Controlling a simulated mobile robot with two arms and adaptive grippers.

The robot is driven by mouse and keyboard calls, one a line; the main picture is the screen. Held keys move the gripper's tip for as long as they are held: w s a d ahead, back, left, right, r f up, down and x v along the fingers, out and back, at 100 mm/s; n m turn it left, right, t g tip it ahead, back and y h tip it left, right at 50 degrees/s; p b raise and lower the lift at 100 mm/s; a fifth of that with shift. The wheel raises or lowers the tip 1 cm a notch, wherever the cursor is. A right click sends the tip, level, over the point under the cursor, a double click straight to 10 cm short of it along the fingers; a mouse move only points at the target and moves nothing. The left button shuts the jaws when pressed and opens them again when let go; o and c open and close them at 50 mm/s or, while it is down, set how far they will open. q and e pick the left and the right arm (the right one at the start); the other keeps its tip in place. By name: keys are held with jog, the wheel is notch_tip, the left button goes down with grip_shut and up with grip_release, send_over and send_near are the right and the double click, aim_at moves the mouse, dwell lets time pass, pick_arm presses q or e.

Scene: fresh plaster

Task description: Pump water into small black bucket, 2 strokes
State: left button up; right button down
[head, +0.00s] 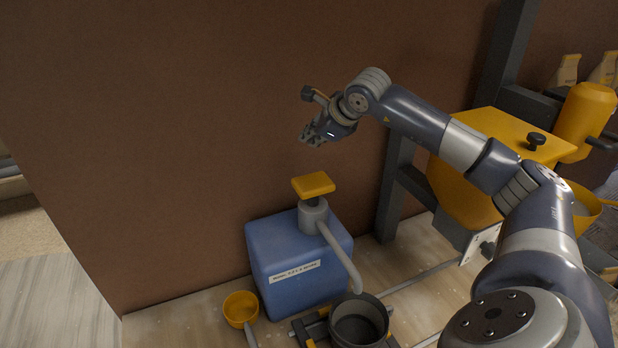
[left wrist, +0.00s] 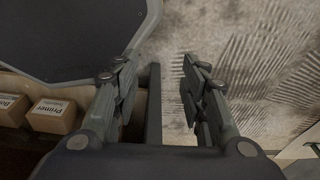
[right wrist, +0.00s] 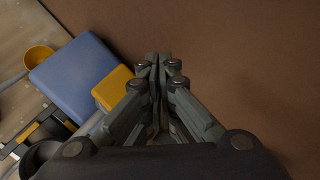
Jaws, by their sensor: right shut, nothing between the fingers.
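The blue water container (head: 290,262) stands on the wooden surface with a grey pump on top. Its yellow push pad (head: 313,185) is raised, and a grey spout (head: 340,258) slopes down to the right. The small black bucket (head: 358,322) stands below the spout's end; its inside looks dark, and I cannot tell whether it holds water. My right gripper (head: 312,138) is shut and empty, above the yellow pad and apart from it. In the right wrist view the pad (right wrist: 112,88) lies just left of the fingers. My left gripper (left wrist: 162,82) is open and empty, away from the pump.
A yellow scoop (head: 240,309) lies left of the bucket. A yellow hopper (head: 470,180) on a dark frame stands to the right. A brown wall (head: 200,150) rises behind the container. Boxes (left wrist: 52,115) show in the left wrist view.

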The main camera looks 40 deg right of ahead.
aim_at(310, 182)
pick_arm(q)
jog(key=s+g, duration=0.1)
jog(key=s, duration=0.6)
pick_arm(e)
notch_tip(310, 182, down, 4)
jog(key=b, duration=0.2)
jog(key=shift+r+b, duration=0.1)
jog(key=shift+b, duration=0.25)
notch_tip(310, 182, down, 3)
jog(key=shift+r+b, duration=0.2)
jog(key=shift+b, duration=0.65)
notch_tip(310, 182, down, 2)
jog(key=shift+f+b, duration=0.25)
jog(key=shift+b, duration=0.9)
jog(key=shift+a, duration=0.1)
pick_arm(q)
jog(key=w+f, duration=0.4)
jog(key=f, duration=0.3)
jog(key=shift+w+t, duration=0.3)
jog(key=shift+w, duration=0.1)
jog(key=shift+s+a, duration=0.15)
jog(key=shift+s, duration=0.2)
jog(key=shift+f, duration=0.15)
pick_arm(e)
jog(key=shift+f, duration=0.1)
